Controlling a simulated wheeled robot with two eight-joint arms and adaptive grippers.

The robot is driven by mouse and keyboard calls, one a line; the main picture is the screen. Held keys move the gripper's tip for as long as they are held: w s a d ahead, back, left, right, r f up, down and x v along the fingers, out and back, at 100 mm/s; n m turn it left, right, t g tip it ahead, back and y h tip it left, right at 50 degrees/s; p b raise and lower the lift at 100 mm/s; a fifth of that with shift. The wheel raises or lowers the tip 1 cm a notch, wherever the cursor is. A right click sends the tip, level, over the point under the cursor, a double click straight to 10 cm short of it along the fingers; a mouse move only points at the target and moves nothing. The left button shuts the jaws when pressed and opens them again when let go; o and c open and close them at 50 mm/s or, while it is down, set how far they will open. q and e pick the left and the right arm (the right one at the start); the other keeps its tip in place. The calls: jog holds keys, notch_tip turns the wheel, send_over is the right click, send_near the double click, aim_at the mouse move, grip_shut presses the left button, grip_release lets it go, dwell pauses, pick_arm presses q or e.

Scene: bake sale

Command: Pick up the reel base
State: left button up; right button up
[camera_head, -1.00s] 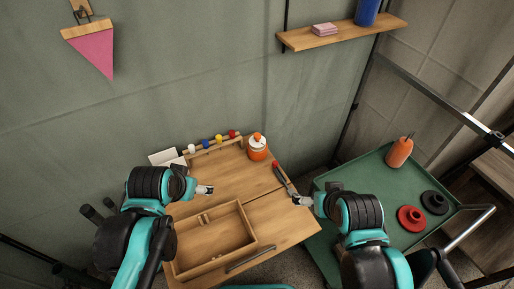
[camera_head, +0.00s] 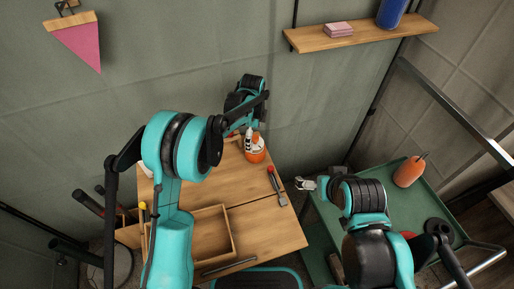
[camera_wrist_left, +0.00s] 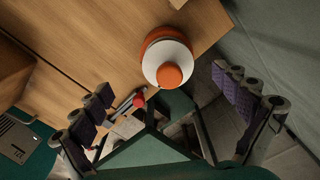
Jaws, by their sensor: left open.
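On the green cart in the head view lie a red flanged disc (camera_head: 408,234) and a black one (camera_head: 437,224), both partly hidden by my right arm. An orange jar with a white top (camera_head: 256,156) stands at the table's back right corner. I cannot tell for sure which of these is the reel base. My left gripper (camera_head: 247,138) is open at the jar. In the left wrist view the jar (camera_wrist_left: 167,64) shows between and beyond the spread fingers, apart from both. My right gripper (camera_head: 305,184) hangs between table and cart; its jaw state is unclear.
A red-handled tool (camera_head: 277,186) lies on the wooden table (camera_head: 270,235) right of the open wooden tray (camera_head: 232,236). An orange bottle (camera_head: 408,172) stands on the green cart (camera_head: 375,178). A shelf (camera_head: 365,33) holds a pink stack and a blue cylinder. The wall stands close behind the jar.

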aim_at(255, 143)
pick_arm(q)
jog(key=f, duration=0.1)
jog(key=f+b, duration=0.1)
jog(key=f, duration=0.1)
jog(key=shift+w+d+f, duration=0.15)
jog(key=shift+d+f, duration=0.05)
jog(key=shift+f, duration=0.1)
jog(key=f, duration=0.1)
jog(key=f+b, duration=0.1)
jog(key=f, duration=0.1)
jog(key=f+b, duration=0.1)
jog(key=f, duration=0.1)
jog(key=shift+w+d, duration=0.15)
jog(key=shift+w, duration=0.25)
jog(key=shift+r, duration=0.1)
jog(key=c, duration=1.4)
jog(key=shift+r, duration=0.1)
jog(key=shift+r, duration=0.55)
notch_tip(255, 143, up, 3)
jog(key=shift+p, duration=0.9)
jog(key=s+d+r+p, duration=0.1)
jog(key=s+d+r, duration=0.1)
jog(key=d, duration=0.1)
jog(key=s+d+r+p, duration=0.1)
jog(key=s+d+r, duration=0.1)
jog(key=s+d, duration=0.1)
jog(key=s+d+r+p, duration=0.1)
jog(key=s+d+r, duration=0.1)
jog(key=shift+s+d+r, duration=0.35)
jog(key=shift+d, duration=0.05)
